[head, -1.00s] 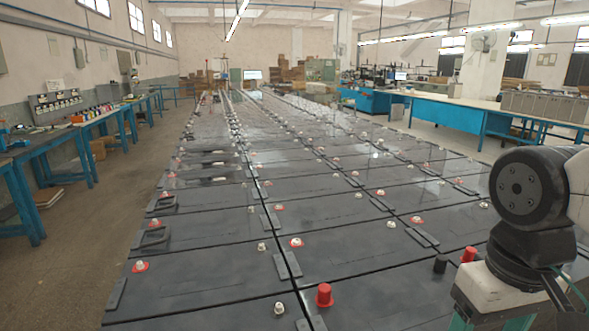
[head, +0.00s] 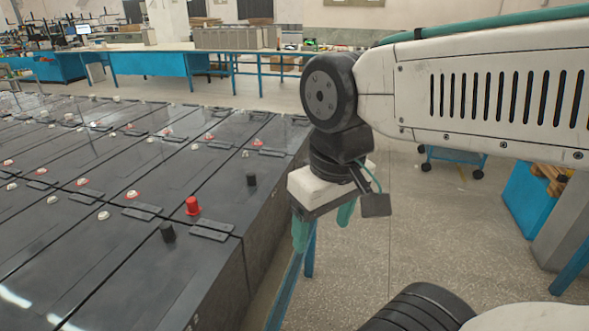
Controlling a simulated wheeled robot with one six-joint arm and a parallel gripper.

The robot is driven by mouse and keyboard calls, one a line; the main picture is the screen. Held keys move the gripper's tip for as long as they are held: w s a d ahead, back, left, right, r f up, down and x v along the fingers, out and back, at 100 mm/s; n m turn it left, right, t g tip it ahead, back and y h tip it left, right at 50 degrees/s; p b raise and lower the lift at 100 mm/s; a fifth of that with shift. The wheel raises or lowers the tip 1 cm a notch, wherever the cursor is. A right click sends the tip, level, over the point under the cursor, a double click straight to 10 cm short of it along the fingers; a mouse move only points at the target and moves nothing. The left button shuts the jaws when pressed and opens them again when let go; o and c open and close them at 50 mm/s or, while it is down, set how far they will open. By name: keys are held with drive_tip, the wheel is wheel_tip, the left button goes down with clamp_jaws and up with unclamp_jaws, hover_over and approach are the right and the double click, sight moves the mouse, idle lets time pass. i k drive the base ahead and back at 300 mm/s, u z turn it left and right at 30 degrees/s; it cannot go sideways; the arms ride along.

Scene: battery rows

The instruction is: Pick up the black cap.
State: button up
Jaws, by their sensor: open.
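Two black caps stand upright on the dark battery tops in the head view. One black cap (head: 251,180) is near the right edge of the rows, and another black cap (head: 167,231) is nearer and further left. My gripper (head: 323,222) hangs to the right of both caps, past the edge of the battery rows, with its green fingers pointing down. It is open, with nothing seen between the fingers, and apart from both caps.
A red cap (head: 193,206) stands between the two black caps. Low grey bars and small white and red terminals dot the battery tops (head: 110,260). Blue benches (head: 170,63) stand behind, and a blue trolley (head: 453,160) is at right. The floor right of the rows has free room.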

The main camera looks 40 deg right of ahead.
sight(252, 175)
drive_tip(key=z, duration=2.1)
drive_tip(key=i, duration=1.1)
drive_tip(key=u, duration=2.75)
